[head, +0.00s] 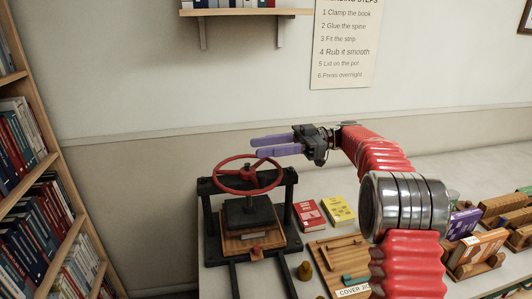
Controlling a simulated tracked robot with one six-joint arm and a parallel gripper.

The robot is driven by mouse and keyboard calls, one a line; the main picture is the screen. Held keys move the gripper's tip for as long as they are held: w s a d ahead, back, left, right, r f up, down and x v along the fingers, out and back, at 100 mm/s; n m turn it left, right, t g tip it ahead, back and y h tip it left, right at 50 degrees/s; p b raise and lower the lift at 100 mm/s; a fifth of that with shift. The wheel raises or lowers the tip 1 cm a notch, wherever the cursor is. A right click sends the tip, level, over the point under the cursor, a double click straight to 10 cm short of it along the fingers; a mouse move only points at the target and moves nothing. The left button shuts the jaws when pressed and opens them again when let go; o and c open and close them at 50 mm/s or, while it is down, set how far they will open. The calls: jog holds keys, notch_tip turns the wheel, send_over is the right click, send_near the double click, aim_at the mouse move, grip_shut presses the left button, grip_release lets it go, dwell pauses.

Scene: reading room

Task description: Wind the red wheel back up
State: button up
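The red wheel (249,175) is a spoked handwheel lying flat on top of a black press (205,222) at the left end of the table. Under it, a dark block and plate (248,212) sit over a wooden board (262,244). My gripper (255,147) has two purple fingers that point left. They are apart with a visible gap and hold nothing. In the picture, the fingertips are just above the far rim of the wheel. I cannot tell their exact height or distance from it. No contact shows.
Red (310,214) and yellow (339,210) books lie right of the press. Books in wooden holders (477,250) stand at right. A bookshelf (45,165) is at left, a wall shelf (245,11) above.

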jog(key=s+d+r+m+t+y, duration=0.25)
jog(key=d+m+t, duration=0.2)
jog(key=d, duration=0.45)
jog(key=s+d+f+m+t+h, duration=0.2)
jog(key=s+f+m+t+h, duration=0.1)
jog(key=f+t, duration=0.6)
notch_tip(320, 180, down, 4)
jog(key=shift+s+d+r+m, duration=0.2)
jog(key=shift+s+m, duration=0.2)
jog(key=shift+m, duration=0.25)
jog(key=shift+a, duration=0.1)
